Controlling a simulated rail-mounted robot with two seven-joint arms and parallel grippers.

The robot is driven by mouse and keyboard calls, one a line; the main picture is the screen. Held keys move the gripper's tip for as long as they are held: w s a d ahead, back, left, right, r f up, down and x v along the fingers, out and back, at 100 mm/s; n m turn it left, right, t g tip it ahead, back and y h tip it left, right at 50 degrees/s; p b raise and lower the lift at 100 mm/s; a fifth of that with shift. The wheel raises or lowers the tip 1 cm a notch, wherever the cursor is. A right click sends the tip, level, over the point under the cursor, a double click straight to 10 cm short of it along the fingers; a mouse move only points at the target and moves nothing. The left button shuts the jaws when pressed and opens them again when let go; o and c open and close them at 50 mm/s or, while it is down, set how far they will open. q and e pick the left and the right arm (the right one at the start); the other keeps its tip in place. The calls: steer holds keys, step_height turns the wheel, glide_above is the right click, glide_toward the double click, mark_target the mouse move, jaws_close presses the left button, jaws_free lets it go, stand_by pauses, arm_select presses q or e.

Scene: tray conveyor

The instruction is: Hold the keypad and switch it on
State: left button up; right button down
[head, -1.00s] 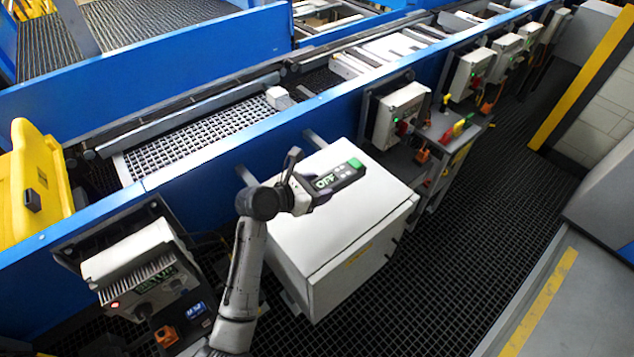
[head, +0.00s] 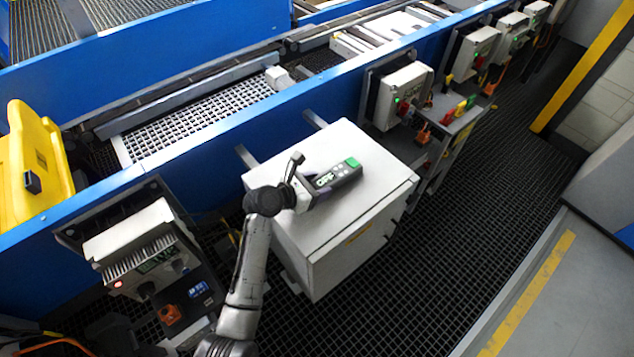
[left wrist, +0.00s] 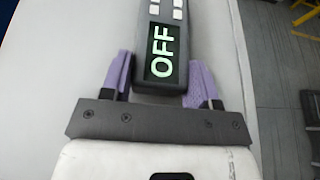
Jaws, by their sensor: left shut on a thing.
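The keypad (head: 338,175) is a dark grey handheld box with a green end, small buttons and a lit screen. In the left wrist view the keypad (left wrist: 163,40) shows "OFF" in bright letters, with pale buttons above the screen. My left gripper (head: 309,190) is shut on the keypad's near end. Its purple-padded fingers (left wrist: 162,80) sit on either side of the keypad in the left wrist view. The keypad is over the top of a white cabinet (head: 352,243); I cannot tell whether it touches it. My right gripper is not in view.
A blue conveyor wall (head: 230,145) runs behind the cabinet. A control box with dials (head: 145,260) stands at the left, and another grey box (head: 402,92) on the wall at the right. Dark grated floor (head: 480,220) is clear to the right.

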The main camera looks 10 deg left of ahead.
arm_select(q)
steer(key=shift+f, duration=0.35)
stand_by(0.3)
steer(key=o, duration=1)
steer(key=shift+c, duration=0.4)
steer(key=c, duration=0.9)
